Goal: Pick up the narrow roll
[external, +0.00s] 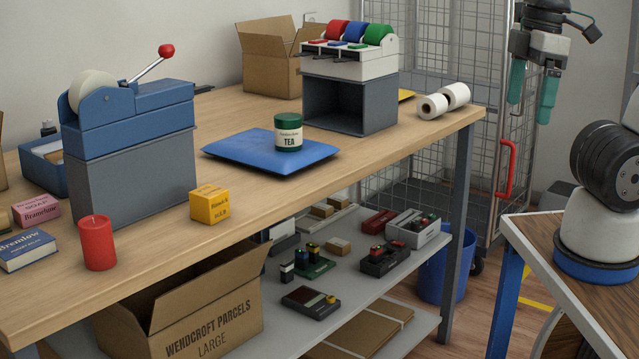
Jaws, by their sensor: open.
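Two white paper rolls lie on their sides at the right end of the wooden counter: a front-left roll (432,106) and a back-right roll (457,94). They lie close together, with dark core holes showing at their left ends. I cannot tell for sure which is narrower. My gripper (531,108) hangs at the upper right, its two teal fingers pointing down, apart and empty. In the picture it is right of the rolls, in front of the wire cage, and clear of both.
A grey stand with red, blue and green rolls (353,33) stands left of the white rolls. A blue padded mailer (235,148) bears a green-lidded tea tin (288,132). A blue tape dispenser (130,115) is further left. A wire cage (420,155) stands behind the counter's right end.

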